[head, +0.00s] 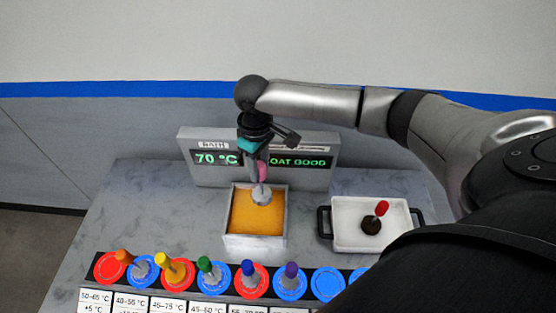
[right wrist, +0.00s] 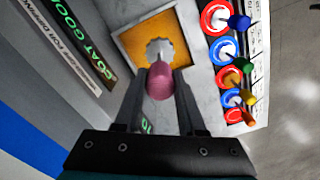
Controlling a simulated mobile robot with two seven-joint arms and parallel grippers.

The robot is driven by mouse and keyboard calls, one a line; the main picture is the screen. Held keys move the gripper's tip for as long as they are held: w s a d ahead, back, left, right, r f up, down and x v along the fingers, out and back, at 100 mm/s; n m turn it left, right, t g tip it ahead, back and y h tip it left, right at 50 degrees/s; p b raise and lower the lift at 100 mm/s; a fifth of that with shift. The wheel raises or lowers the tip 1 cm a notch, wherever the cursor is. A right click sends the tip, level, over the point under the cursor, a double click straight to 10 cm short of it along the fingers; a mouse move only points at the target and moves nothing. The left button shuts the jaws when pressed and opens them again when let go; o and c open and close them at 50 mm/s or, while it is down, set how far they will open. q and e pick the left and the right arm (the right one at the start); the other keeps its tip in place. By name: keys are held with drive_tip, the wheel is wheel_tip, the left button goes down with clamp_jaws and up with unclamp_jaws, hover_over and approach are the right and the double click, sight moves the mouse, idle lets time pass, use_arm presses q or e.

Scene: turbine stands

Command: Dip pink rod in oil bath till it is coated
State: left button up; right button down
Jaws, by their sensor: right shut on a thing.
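My right gripper (head: 259,172) is shut on the pink rod (head: 263,168), which it holds upright over the oil bath (head: 254,242). The rod's pink end (right wrist: 160,82) sits between the fingers in the right wrist view. A grey, toothed-looking disc (head: 261,195) is at the rod's lower end, inside the outline of the square bath. The bath holds orange oil (head: 258,218). I cannot tell whether the disc touches the oil or is just above it. The display (head: 300,162) behind the bath shows 70 °C and green text reading "OAT GOOD", its first letter hidden. My left gripper is not in view.
A white tray (head: 345,239) with black handles stands right of the bath, holding a dark piece with a red handle (head: 381,208). A front rack has red and blue round seats with several colored-handled pieces (head: 205,266) and temperature labels. One blue seat (head: 327,283) is empty.

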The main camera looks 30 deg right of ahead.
drive_tip(key=w+f+b, duration=0.3)
drive_tip(key=f+b, duration=0.3)
drive_tip(key=f, duration=0.2)
drive_tip(key=shift+a+f, duration=0.3)
wheel_tip(320, 180, down, 8)
drive_tip(key=b, duration=0.4)
drive_tip(key=shift+r, duration=0.15)
idle(1.1)
